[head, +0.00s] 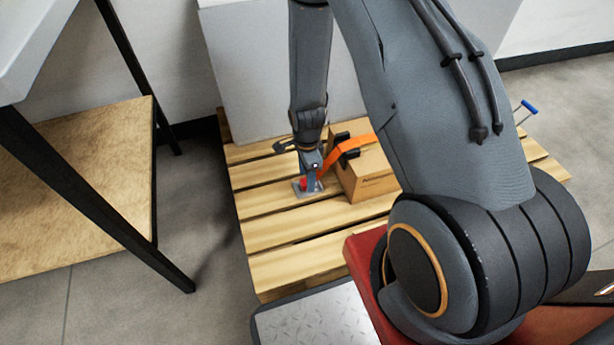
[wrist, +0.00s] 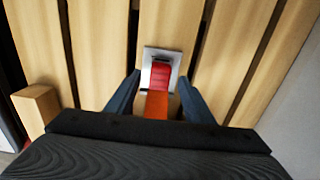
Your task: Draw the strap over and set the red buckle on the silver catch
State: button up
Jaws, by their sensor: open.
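The red buckle (wrist: 161,75) lies on the silver catch (wrist: 150,53) in the wrist view, within the catch plate's outline. Whether it is latched I cannot tell. The orange strap (wrist: 157,104) runs from the buckle back under my gripper. In the head view the strap (head: 335,156) slopes from the cardboard box down to the buckle (head: 306,184) and the catch (head: 299,191) on the pallet slats. My gripper (wrist: 160,82) is open, one finger on each side of the buckle and strap, with visible gaps. In the head view my gripper (head: 312,178) partly hides the buckle.
The cardboard box (head: 372,183) stands on the wooden pallet (head: 290,238), right of the catch, with black corner pieces (head: 349,156) on its edge. A large pale block (head: 250,75) stands behind. A black-legged table (head: 75,190) is at left. Pallet slats in front are clear.

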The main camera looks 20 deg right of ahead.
jog(key=shift+r+p, duration=2.45)
jog(key=shift+r, duration=0.65)
jog(key=shift+r, duration=0.1)
jog(key=s+a+r+n, duration=0.3)
jog(key=a+r+n, duration=0.2)
jog(key=a+r, duration=0.3)
jog(key=s+a+r+n, duration=0.3)
jog(key=a+r+n, duration=0.3)
jog(key=r, duration=0.5)
jog(key=s+a+r+n, duration=0.4)
jog(key=s+r+n, duration=0.3)
jog(key=s, duration=0.2)
jog(key=s+a+r+n, duration=0.3)
jog(key=s+r+n, duration=0.45)
jog(key=s, duration=0.25)
jog(key=d+r+m+p, duration=0.3)
jog(key=d+r+p, duration=0.7)
jog(key=r+p, duration=0.3)
jog(key=d+r+m+p, duration=0.4)
jog(key=d+r+p, duration=0.7)
jog(key=r+p, duration=0.3)
jog(key=shift+p, duration=1.2)
